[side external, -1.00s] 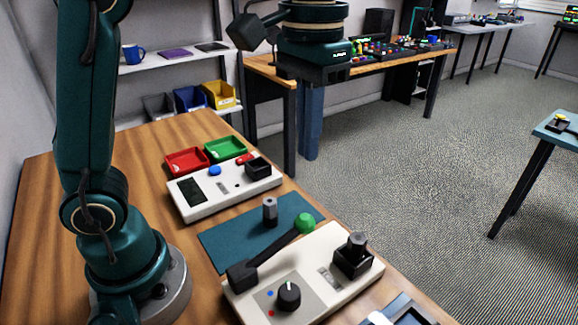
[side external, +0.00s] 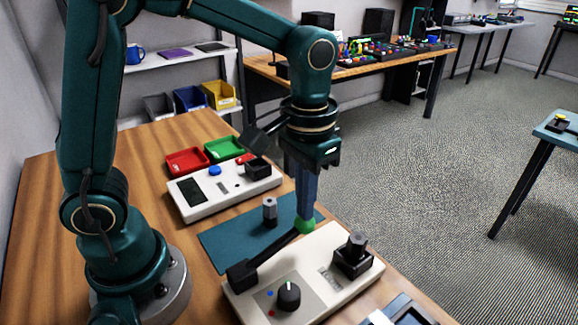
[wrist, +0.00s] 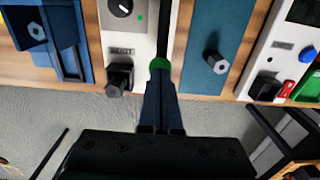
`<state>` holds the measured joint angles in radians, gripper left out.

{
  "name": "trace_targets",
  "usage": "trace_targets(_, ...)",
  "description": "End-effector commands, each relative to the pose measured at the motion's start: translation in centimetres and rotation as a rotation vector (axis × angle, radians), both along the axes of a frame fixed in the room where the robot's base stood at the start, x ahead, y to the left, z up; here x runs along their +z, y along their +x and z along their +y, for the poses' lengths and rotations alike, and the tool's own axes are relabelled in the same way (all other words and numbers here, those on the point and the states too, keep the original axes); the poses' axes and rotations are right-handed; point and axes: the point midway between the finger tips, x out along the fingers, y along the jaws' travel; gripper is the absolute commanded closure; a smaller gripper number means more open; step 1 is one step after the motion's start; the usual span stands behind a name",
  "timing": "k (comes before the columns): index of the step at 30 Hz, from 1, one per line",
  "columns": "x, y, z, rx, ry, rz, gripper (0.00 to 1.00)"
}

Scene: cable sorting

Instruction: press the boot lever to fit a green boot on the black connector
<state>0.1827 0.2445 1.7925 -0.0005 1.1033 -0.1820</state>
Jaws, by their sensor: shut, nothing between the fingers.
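The boot lever (side external: 268,256) is a black arm with a green ball knob (side external: 306,226), on a white boot station (side external: 325,300). My gripper (side external: 306,214) is shut and empty, pointing down, with its fingertips at the top of the knob; they look to be touching it. In the wrist view the fingertips (wrist: 160,90) meet the green knob (wrist: 159,64). A dark connector (side external: 357,243) stands upright in the black holder (side external: 352,264) at the station's right; it also shows in the wrist view (wrist: 118,88). I cannot make out a boot on it.
The station has a black dial (side external: 288,295) with coloured dots. A grey connector (side external: 269,210) stands on the teal mat (side external: 225,240). Behind are a white tester (side external: 215,199), a red tray (side external: 187,162) and a green tray (side external: 225,150). A blue fixture (wrist: 50,35) lies beyond the station.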

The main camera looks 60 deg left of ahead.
Motion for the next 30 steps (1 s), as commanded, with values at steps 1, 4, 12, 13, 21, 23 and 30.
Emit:
trace_targets(1,0.0,0.0,0.0,0.000,0.000,0.000,1.00)
trace_targets(4,0.0,0.0,0.0,0.000,0.000,0.000,1.00)
trace_targets(12,-0.5,0.4,0.0,0.002,0.002,0.042,1.00)
trace_targets(13,-0.7,0.5,0.0,0.002,0.002,0.055,1.00)
trace_targets(21,-3.4,1.8,0.0,0.001,0.001,0.141,1.00)
trace_targets(23,-4.2,2.0,0.0,0.001,0.001,0.140,1.00)
trace_targets(30,-5.3,2.4,0.0,0.000,0.002,0.136,1.00)
